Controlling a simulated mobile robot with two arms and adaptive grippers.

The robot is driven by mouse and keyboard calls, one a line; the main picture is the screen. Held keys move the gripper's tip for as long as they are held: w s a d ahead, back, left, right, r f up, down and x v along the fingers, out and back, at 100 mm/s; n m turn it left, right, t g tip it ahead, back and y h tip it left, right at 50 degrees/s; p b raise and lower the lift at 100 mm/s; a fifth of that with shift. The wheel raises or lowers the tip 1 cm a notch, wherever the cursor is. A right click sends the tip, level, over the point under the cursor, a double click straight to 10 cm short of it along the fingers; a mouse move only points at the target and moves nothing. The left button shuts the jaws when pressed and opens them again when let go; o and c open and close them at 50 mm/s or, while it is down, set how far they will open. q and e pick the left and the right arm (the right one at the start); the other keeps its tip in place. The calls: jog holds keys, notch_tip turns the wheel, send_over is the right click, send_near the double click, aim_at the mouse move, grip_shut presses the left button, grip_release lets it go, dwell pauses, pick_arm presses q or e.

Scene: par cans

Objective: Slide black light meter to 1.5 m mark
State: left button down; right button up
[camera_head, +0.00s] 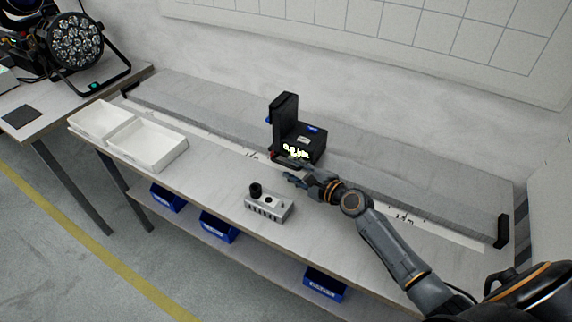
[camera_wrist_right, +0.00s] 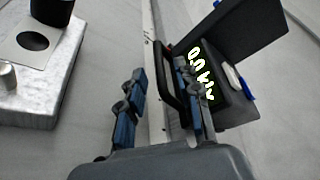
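My right gripper (camera_head: 296,175) is in front of the meter. Its two fingers (camera_wrist_right: 159,68) are apart, with the handle bar between them; whether either touches is unclear. A printed mark (camera_head: 403,217) lies right of the meter, too small to read surely. My left gripper is out of view.
A grey block with a black knob (camera_head: 269,206) stands left of my right gripper. White trays (camera_head: 150,143) sit at the bench's left end. A black end stop (camera_head: 502,231) stands at the right end. A stage light (camera_head: 76,42) is on the left table.

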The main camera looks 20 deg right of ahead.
aim_at(290, 167)
jog(key=shift+x, duration=1.85)
grip_shut()
